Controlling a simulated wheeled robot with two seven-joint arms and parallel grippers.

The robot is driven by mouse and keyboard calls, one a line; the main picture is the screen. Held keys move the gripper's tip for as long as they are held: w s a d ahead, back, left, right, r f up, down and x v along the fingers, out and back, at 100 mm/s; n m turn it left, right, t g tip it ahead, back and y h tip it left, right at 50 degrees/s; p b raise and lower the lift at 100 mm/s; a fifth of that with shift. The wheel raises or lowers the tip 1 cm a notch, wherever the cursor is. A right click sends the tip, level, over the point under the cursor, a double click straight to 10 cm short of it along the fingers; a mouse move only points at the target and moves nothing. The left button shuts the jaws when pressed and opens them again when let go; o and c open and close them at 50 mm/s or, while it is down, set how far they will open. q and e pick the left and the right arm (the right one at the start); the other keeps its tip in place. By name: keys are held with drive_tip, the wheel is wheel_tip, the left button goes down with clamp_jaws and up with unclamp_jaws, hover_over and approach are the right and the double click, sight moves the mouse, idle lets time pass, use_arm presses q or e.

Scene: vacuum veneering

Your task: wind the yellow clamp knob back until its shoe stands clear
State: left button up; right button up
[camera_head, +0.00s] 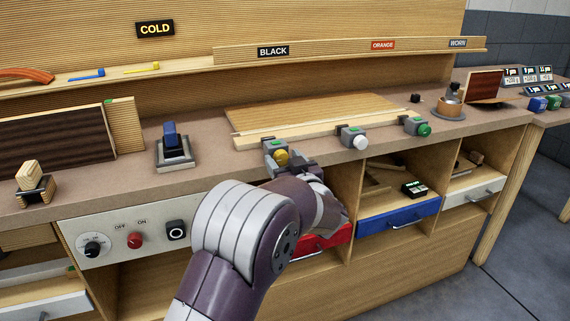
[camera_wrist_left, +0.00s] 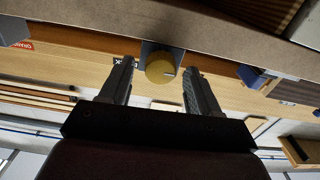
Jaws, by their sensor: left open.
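The yellow clamp knob (camera_head: 281,158) is on a grey clamp body (camera_head: 270,144) at the front edge of the bench. In the left wrist view the yellow knob (camera_wrist_left: 160,68) shows round, with a pale line at its right side. My left gripper (camera_head: 292,170) is at the knob. In the left wrist view its two fingers (camera_wrist_left: 158,72) are open, one on each side of the knob, with a gap visible on both sides. The clamp's shoe cannot be made out. My right gripper is not in view.
Clamps with a white knob (camera_head: 360,142) and a green knob (camera_head: 424,130) stand to the right along the same edge. Light boards (camera_head: 310,122) lie behind them. A red drawer (camera_head: 322,242) and a blue drawer (camera_head: 398,216) are below the bench top.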

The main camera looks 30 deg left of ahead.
use_arm(q)
drive_tip(key=c, duration=1)
